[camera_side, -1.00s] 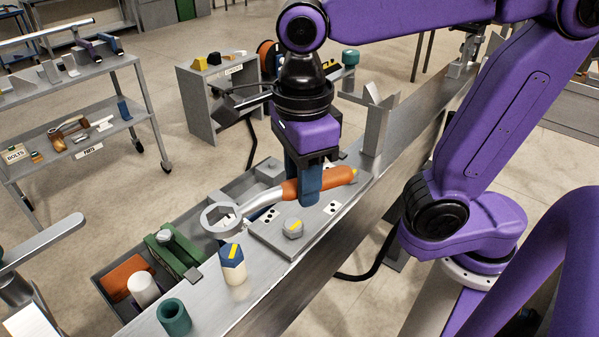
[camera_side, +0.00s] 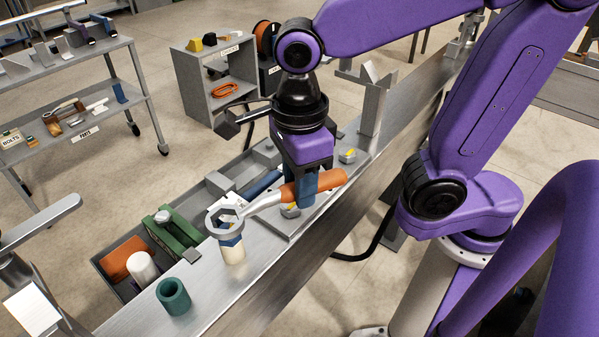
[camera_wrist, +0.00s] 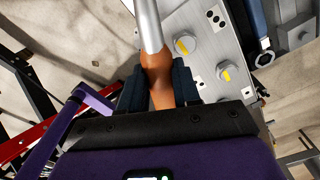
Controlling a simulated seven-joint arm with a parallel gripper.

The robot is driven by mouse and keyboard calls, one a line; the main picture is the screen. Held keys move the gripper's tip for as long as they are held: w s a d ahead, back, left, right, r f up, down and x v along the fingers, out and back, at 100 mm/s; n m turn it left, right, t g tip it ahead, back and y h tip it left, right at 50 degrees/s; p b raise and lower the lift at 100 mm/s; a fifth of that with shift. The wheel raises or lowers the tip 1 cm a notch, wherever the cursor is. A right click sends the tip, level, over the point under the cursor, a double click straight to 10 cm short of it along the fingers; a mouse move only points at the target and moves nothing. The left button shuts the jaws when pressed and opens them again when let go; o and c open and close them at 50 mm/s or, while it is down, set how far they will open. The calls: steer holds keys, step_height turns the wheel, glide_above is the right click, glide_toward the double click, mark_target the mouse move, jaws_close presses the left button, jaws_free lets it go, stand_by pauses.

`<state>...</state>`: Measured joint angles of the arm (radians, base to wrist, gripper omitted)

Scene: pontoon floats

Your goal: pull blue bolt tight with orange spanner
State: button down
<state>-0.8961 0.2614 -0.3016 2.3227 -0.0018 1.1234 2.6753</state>
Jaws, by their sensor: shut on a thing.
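My gripper (camera_side: 308,192) is shut on the orange handle of the spanner (camera_side: 328,184). In the wrist view the handle (camera_wrist: 158,72) sits between my dark blue fingers (camera_wrist: 158,92), and its metal shaft runs out of the top edge. The spanner's ring end (camera_side: 224,222) is at the blue bolt (camera_side: 231,243) in the side view, overlapping its head from above. The bolt stands upright with a cream lower part. The ring hides most of the blue head, and I cannot tell whether it is seated around it. The ring and bolt are outside the wrist view.
A grey bolt with a yellow mark (camera_side: 290,210) is beside the handle, and another (camera_side: 347,156) is behind my gripper, both on a plate. A teal cylinder (camera_side: 173,296) stands near the front of the beam. A tray with a green clamp (camera_side: 172,238) lies left.

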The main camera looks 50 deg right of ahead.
steer(key=shift+f, duration=1.45)
stand_by(1.9)
steer(key=shift+s+a+m, duration=0.3)
steer(key=shift+s+m, duration=0.2)
steer(key=shift+m, duration=0.1)
stand_by(0.4)
steer(key=shift+s+a+m, duration=0.25)
steer(key=shift+s+m, duration=0.05)
steer(key=shift+m, duration=0.1)
steer(key=shift+s, duration=0.1)
stand_by(0.3)
steer(key=shift+s+a+m, duration=0.25)
steer(key=shift+m, duration=0.15)
steer(key=shift+s+a, duration=0.1)
stand_by(0.4)
steer(key=shift+w+d+n, duration=0.4)
steer(key=shift+w, duration=0.05)
steer(key=shift+r, duration=0.1)
